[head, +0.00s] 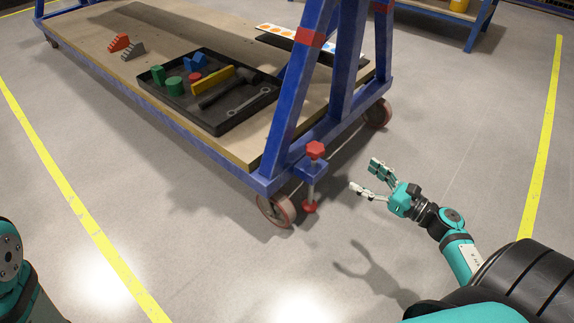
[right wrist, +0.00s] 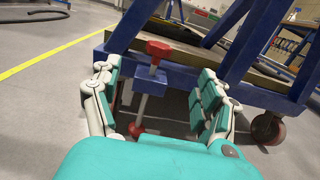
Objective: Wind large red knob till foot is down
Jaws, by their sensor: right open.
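The large red knob (head: 315,149) sits on top of a vertical grey screw at the corner of the blue cart. A red foot (head: 309,207) is at the screw's lower end, close to the floor beside the caster; I cannot tell whether it touches. My right gripper (head: 367,178) is open and empty, to the right of the screw and apart from it. In the right wrist view, the knob (right wrist: 158,50) shows ahead between the spread fingers (right wrist: 158,92), towards the left one. The foot (right wrist: 137,130) is partly hidden by the gripper. My left gripper is out of view.
The blue cart frame (head: 270,185) has a wooden deck (head: 205,32) with a black tray of tools (head: 216,128). A red-rimmed caster (head: 276,209) stands left of the foot, and slanted blue posts rise behind the knob. The floor right of the cart is clear.

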